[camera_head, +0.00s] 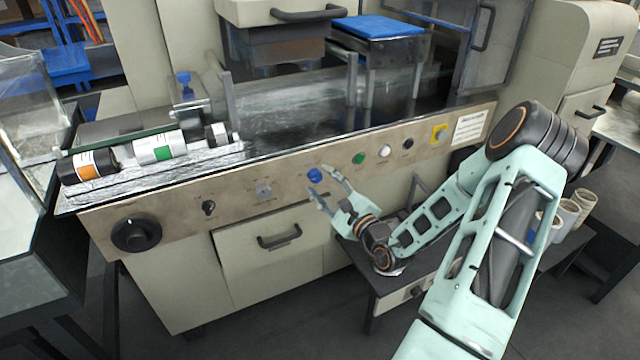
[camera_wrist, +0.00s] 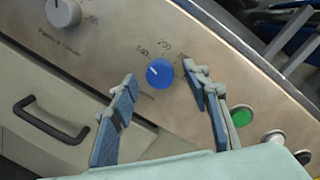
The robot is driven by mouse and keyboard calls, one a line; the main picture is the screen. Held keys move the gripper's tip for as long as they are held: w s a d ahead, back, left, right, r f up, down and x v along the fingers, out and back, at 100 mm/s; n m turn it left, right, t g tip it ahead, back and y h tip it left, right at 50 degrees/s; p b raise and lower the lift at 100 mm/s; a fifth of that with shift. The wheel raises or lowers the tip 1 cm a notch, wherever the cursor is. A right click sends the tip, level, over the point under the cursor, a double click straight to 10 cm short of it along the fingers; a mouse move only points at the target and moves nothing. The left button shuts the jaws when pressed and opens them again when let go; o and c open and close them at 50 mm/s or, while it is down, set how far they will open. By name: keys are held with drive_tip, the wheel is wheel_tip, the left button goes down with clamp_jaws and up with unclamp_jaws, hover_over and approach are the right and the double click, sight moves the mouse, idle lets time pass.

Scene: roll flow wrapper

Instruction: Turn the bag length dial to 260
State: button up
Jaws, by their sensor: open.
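The blue dial (camera_head: 314,175) sits on the beige front panel of the machine. In the wrist view the blue dial (camera_wrist: 161,74) shows a pale pointer line toward the upper left, near the printed 140. A printed 200 stands above it, and a third label at its upper right is partly hidden by a finger. My gripper (camera_head: 322,184) is open in front of the panel. In the wrist view my gripper (camera_wrist: 159,76) has one finger on each side of the dial, with a visible gap on both sides. I cannot tell how far the fingertips are from the panel.
Green (camera_head: 358,158), white (camera_head: 385,151) and black (camera_head: 407,143) buttons lie right of the dial. A grey knob (camera_head: 264,191), a black switch (camera_head: 208,207) and a large black knob (camera_head: 136,234) lie left. A drawer handle (camera_head: 279,237) protrudes below.

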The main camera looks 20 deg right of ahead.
drive_tip(key=shift+w+a, duration=0.1)
drive_tip(key=shift+w, duration=0.55)
drive_tip(key=c, duration=1.2)
drive_tip(key=shift+o, duration=0.2)
